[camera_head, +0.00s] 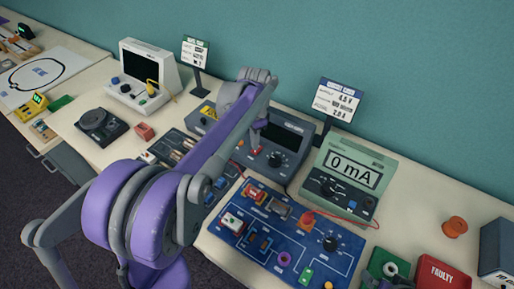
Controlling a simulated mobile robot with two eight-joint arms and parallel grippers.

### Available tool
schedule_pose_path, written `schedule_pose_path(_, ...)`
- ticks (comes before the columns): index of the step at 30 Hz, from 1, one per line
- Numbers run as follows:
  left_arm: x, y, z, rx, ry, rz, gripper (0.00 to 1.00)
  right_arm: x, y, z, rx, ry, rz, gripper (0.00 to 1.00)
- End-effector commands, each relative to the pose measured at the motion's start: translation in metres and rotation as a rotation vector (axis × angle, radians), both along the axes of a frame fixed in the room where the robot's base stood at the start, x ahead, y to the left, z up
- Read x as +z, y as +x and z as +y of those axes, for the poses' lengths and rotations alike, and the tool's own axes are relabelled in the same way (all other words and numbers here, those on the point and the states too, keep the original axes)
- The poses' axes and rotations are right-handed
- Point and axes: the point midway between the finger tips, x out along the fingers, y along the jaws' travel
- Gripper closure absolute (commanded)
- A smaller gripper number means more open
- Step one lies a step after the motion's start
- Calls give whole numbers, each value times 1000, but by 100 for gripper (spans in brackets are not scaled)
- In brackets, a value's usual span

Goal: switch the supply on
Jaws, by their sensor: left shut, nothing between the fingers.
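The supply (292,140) is a dark grey box with a dark display, a black knob (275,160) and a small red switch (256,151) on its front. My left arm reaches across from the lower left. My left gripper (257,140) points down at the red switch, shut and empty. Its tips are at or just above the switch; I cannot tell whether they touch. The arm hides the supply's left part. I cannot read the switch's position. My right gripper is not in view.
A green meter (355,157) reading 0 mA stands right of the supply. A blue circuit board (262,266) with several parts lies in front. A sign (338,101) stands behind. A red FAULTY bin (440,272) is at lower right, and a white instrument (150,62) at back left.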

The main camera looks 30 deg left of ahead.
Motion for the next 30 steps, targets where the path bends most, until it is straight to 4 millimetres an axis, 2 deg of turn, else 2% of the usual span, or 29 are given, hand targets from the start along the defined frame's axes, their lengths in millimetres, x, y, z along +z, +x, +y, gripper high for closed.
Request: schedule_pose_path(30, -14, 0, 0, 0, 0, 0, 100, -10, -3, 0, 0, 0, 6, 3)
